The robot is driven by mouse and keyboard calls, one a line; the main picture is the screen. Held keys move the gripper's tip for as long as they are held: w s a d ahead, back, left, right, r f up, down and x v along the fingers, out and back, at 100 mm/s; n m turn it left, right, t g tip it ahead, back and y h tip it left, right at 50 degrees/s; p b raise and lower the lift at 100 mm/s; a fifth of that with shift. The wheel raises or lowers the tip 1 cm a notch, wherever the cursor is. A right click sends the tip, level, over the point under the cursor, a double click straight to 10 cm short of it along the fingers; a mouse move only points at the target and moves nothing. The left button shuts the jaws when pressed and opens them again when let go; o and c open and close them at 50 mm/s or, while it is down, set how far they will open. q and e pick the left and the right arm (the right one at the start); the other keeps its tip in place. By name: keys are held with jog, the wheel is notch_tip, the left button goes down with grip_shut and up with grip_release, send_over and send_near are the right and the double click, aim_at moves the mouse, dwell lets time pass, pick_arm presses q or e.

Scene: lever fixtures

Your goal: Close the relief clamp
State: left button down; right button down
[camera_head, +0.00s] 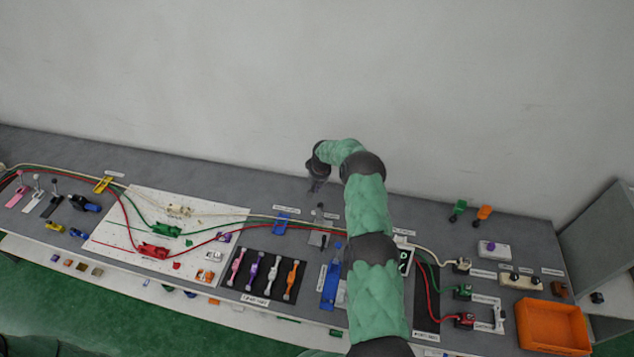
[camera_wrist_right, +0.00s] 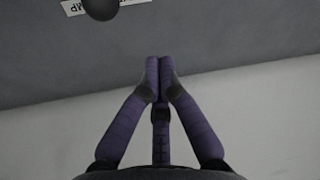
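A grey clamp fixture (camera_head: 319,238) with an upright lever and dark knob stands on the grey bench, by the hoses, left of my right forearm. Its label is too small to read in the head view, so I cannot confirm it is the relief clamp. My right gripper (camera_head: 316,186) hangs beyond it, toward the wall, apart from the knob. In the right wrist view, the purple fingers (camera_wrist_right: 159,72) are together with nothing between them. My left gripper is not in view.
Red, green and cream hoses run along the bench past a blue clip (camera_head: 282,223) and a blue fixture (camera_head: 329,287). A black rack (camera_head: 246,284) lies left, an orange bin (camera_head: 553,325) right. The wall (camera_head: 300,70) rises behind the gripper.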

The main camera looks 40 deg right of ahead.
aim_at(320, 210)
jog(key=shift+s+a+f+p, duration=0.2)
jog(key=shift+s+a+p, duration=0.1)
jog(key=shift+s, duration=0.25)
jog(key=shift+s+a+f+p, duration=0.2)
jog(key=shift+s+p, duration=0.15)
jog(key=shift+s, duration=0.15)
jog(key=shift+s+a+f+p, duration=0.2)
jog(key=shift+s+a+p, duration=0.1)
jog(key=shift+s, duration=0.25)
jog(key=shift+d, duration=0.15)
